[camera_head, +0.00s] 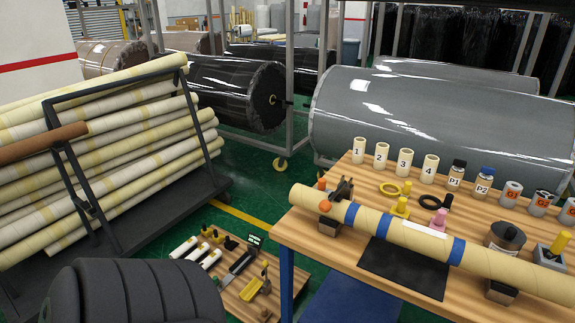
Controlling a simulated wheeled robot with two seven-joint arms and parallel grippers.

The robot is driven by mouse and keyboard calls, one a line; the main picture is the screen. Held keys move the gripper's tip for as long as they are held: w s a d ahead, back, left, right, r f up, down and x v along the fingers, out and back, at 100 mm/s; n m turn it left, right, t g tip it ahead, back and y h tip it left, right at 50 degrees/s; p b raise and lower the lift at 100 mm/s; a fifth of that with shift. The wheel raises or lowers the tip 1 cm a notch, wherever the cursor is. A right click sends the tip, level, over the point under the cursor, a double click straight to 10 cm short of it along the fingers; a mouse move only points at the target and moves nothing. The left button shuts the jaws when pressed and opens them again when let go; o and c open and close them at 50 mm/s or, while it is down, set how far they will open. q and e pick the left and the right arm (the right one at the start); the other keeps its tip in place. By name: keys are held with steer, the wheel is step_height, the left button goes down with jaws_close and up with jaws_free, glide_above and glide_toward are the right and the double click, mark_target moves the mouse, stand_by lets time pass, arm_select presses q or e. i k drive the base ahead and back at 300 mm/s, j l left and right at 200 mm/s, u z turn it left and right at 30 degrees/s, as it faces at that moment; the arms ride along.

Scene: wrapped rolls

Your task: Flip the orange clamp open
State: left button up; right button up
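A long cream tube (490,262) with blue bands lies across the wooden table (335,258). Near its left end are a small orange knob (325,205) on the tube's near side and an orange piece (321,184) behind the tube. A dark clamp-like part (343,189) stands up from the tube between and beside them. These look like the orange clamp, but it is too small to tell whether it is shut. A dark block supports the tube below this end. Neither of my grippers is in view.
Numbered cups (404,160), bottles (456,174), yellow and pink items and a black mat (405,268) are on the table. A lower board (232,290) holds tools. A roll rack (115,150) stands left. A black chair-like shape (130,290) fills the lower left.

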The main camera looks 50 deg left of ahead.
mark_target(325, 206)
steer(key=u, duration=1.4)
